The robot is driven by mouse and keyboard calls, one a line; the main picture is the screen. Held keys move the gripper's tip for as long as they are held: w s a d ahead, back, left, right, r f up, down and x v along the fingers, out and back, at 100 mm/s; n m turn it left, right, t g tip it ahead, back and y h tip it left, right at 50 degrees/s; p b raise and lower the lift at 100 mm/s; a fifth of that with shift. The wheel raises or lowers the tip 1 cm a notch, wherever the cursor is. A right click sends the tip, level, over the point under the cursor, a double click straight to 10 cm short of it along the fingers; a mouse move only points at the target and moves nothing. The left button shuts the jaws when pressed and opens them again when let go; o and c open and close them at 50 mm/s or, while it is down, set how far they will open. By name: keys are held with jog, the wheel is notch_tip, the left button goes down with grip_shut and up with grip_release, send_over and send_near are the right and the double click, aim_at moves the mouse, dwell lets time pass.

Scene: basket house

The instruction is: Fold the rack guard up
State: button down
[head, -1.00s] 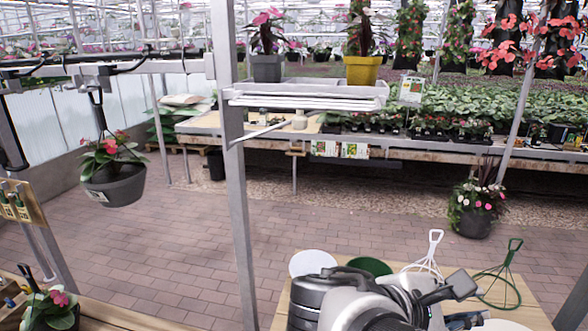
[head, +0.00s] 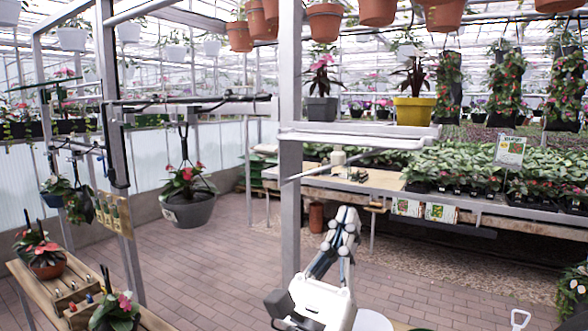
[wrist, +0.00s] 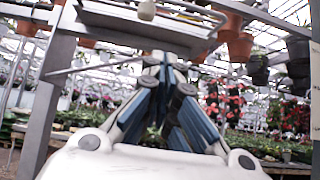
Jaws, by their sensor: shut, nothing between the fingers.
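The rack is a pale metal shelf (head: 360,133) fixed to an upright post. A pale round knob (head: 338,157) shows under the shelf's front edge. My gripper (head: 347,212) points up below the knob, shut and empty, apart from the rack in the picture.
A grey pot (head: 322,109) and a yellow pot (head: 413,111) stand on the shelf. The metal post (head: 290,200) rises just left of my gripper. A grey hanging pot (head: 187,210) is farther left. Terracotta pots (head: 325,22) hang above. Brick floor lies open behind.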

jog(key=b+x, duration=0.1)
jog(key=x, duration=0.9)
jog(key=shift+s+a+r+b, duration=0.2)
jog(key=shift+s+a+r, duration=0.25)
jog(key=shift+s, duration=0.2)
jog(key=shift+s+a+r+b, duration=0.2)
jog(key=shift+s+a+r, duration=0.3)
jog(key=shift+s, duration=0.2)
jog(key=shift+s+r+g+y+p, duration=0.25)
jog(key=shift+g+y+p, duration=0.3)
jog(key=shift+p, duration=0.45)
jog(key=shift+a+r+g+p, duration=0.15)
jog(key=shift+g+p, duration=0.2)
jog(key=shift+p, duration=0.2)
